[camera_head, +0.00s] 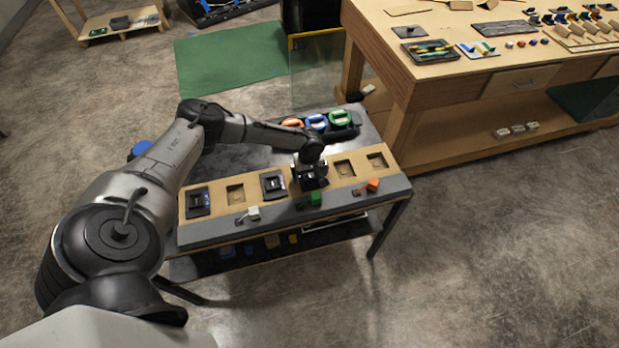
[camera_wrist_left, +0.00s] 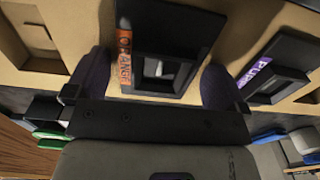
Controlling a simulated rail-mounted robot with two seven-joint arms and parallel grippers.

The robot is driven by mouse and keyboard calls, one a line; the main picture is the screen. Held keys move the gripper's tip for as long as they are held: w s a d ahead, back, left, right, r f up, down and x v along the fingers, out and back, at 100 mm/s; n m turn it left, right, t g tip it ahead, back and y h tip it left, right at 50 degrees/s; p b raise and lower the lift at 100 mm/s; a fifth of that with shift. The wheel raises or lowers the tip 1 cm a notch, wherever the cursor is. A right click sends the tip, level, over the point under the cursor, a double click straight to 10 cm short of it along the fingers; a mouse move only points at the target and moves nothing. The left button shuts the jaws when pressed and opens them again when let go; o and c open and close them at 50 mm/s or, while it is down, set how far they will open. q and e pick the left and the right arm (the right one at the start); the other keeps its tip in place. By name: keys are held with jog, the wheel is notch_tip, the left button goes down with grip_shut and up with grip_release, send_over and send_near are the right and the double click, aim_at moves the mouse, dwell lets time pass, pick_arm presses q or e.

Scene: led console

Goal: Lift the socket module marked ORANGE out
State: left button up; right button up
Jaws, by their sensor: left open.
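My left gripper (camera_wrist_left: 156,78) is open, with one dark finger beside each side of this module. Whether the fingers touch it cannot be told. In the head view my left gripper (camera_head: 312,182) is over the console's wooden panel (camera_head: 255,206) and hides most of the module. My right gripper is not in view.
A module with a purple label, partly read as "PU" (camera_wrist_left: 272,72), sits beside it, also seen in the head view (camera_head: 273,184). An empty recess (camera_head: 345,168) is on the other side. Coloured connectors (camera_head: 316,122) lie in a tray behind. Small levers, one green (camera_head: 316,198), line the front.

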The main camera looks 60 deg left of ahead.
pick_arm(q)
jog(key=c, duration=0.8)
jog(key=shift+o, duration=0.2)
notch_tip(320, 180, up, 10)
jog(key=p, duration=0.2)
notch_tip(320, 180, up, 4)
jog(key=p, duration=0.5)
send_over(309, 176)
jog(key=shift+w, duration=0.1)
jog(key=shift+w, duration=0.1)
